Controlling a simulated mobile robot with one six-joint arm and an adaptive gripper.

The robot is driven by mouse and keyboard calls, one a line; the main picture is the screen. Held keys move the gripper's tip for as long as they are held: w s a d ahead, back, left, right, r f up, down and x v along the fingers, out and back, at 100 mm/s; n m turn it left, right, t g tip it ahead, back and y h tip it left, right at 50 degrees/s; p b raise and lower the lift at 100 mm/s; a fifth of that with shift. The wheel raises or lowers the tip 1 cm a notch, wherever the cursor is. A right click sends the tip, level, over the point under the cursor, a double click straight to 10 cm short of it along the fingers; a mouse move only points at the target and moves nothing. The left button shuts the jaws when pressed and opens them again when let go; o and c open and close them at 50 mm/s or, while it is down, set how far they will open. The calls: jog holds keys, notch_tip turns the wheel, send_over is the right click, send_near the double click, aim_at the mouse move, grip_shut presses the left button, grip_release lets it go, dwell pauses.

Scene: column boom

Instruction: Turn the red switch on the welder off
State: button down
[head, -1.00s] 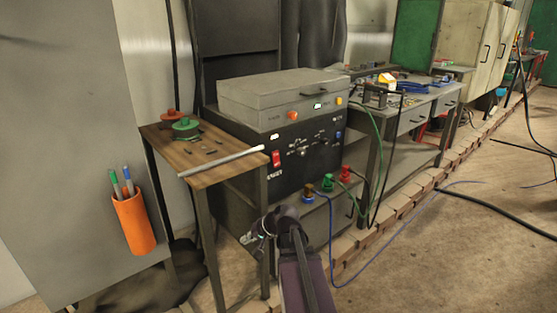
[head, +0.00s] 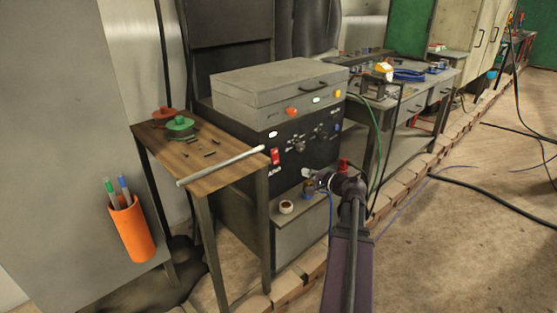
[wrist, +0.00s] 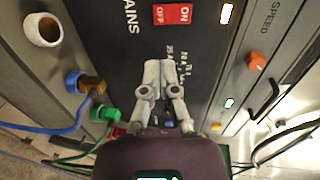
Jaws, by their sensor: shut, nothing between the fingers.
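The black-fronted welder (head: 305,150) stands behind the small wooden-topped table, with a grey lidded box on top. Its red switch (head: 275,156) is on the left of the front panel. In the wrist view the red switch (wrist: 172,14) is at the top, lettered OFF and ON; I cannot tell which side is pressed in. My gripper (wrist: 160,66) is shut and empty, pointing at the panel below the switch in that view, apart from it. In the head view my gripper (head: 312,182) is right of and lower than the switch, near the cable sockets.
A white-rimmed round socket (wrist: 42,30), a blue-and-brown plug (wrist: 86,83) and a green plug (wrist: 104,113) sit beside my gripper. An orange knob (wrist: 257,60) is on the right. A pale rod (head: 220,166) lies along the table (head: 165,150). Cables cross the floor at right.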

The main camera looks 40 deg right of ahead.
aim_at(276, 162)
jog(key=shift+d+r, duration=0.1)
jog(key=shift+d, duration=0.05)
dwell(0.3)
jog(key=w, duration=0.4)
jog(key=w+f+b, duration=0.1)
jog(key=w, duration=0.4)
jog(key=w+a+f+b, duration=0.1)
jog(key=w, duration=0.3)
jog(key=shift+w+f, duration=0.2)
jog(key=shift+w, duration=0.15)
jog(key=shift+w+a+f+b, duration=0.1)
jog(key=shift+w+f+b, duration=0.1)
jog(key=shift+w+b, duration=0.2)
jog(key=shift+s, duration=0.2)
